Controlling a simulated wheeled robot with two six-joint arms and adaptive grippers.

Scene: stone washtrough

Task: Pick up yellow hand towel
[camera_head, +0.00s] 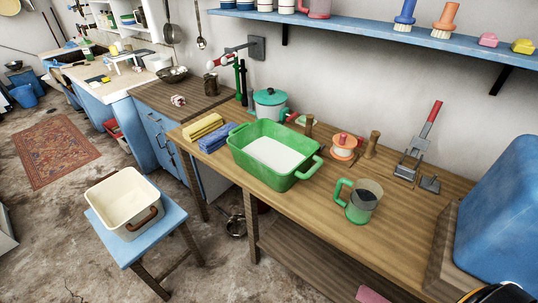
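The yellow hand towel (203,127) lies folded at the left end of the wooden table (400,232), near its back-left corner. A blue folded towel (217,137) lies right beside it, on its near-right side. The yellow towel is unobstructed and nothing holds it. Neither of my grippers shows in the head view. Only a small dark curved piece with an orange strip, perhaps part of my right arm, shows at the bottom right edge.
A green basin (243,153) stands right of the towels, with a lidded teal pot (270,106) behind. A green mug (360,203) stands farther right. A blue stool (178,218) carries a cream tub (107,205) left of the table. A blue box (503,215) fills the right end.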

